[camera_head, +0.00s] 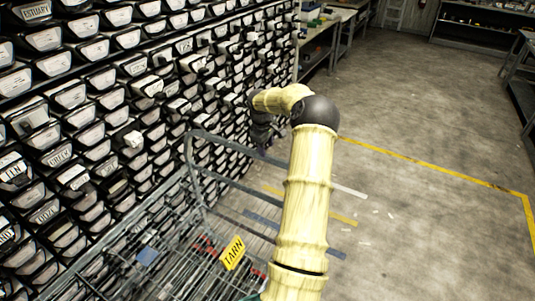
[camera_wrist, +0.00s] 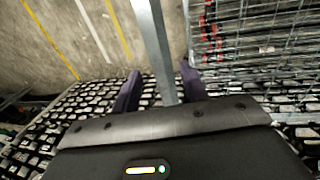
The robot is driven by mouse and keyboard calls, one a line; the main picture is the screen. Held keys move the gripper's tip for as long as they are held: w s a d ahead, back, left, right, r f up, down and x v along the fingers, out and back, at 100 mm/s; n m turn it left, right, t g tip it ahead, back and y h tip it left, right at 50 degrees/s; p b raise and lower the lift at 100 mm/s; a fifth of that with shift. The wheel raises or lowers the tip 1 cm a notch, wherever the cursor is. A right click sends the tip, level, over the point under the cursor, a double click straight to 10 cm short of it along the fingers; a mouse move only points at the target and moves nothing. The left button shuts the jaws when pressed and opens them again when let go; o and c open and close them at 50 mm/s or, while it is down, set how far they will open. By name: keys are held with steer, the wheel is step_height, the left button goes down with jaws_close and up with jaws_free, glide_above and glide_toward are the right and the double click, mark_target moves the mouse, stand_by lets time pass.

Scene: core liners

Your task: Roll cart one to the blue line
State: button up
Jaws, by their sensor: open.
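A wire cart with a grey tube handle frame (camera_head: 196,170) stands at the lower left, along the drawer wall. It carries a yellow tag (camera_head: 232,253) reading TARN and holds long dark items with red parts; no number shows. The blue line (camera_head: 335,252) is a short floor stripe, partly hidden behind my arm and the cart. My gripper (camera_wrist: 160,68) is open, with its two dark fingers on either side of a grey cart bar (camera_wrist: 150,30). I cannot tell whether either finger touches it. The cart's wire basket (camera_wrist: 245,50) is at right in the wrist view.
Short yellow (camera_head: 344,218) and white (camera_head: 350,190) stripes lie beyond the blue one. A wall of labelled drawers (camera_head: 75,95) fills the left, some pulled out. A long yellow line (camera_head: 430,171) crosses the open floor at right. Benches (camera_head: 340,30) stand at the back.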

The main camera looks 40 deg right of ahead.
mark_target(268, 156)
steer(key=f, duration=0.2)
steer(key=d+f+p, duration=0.1)
steer(key=f, duration=0.2)
steer(key=shift+w+f, duration=0.15)
steer(key=shift+f, duration=0.05)
jaws_close()
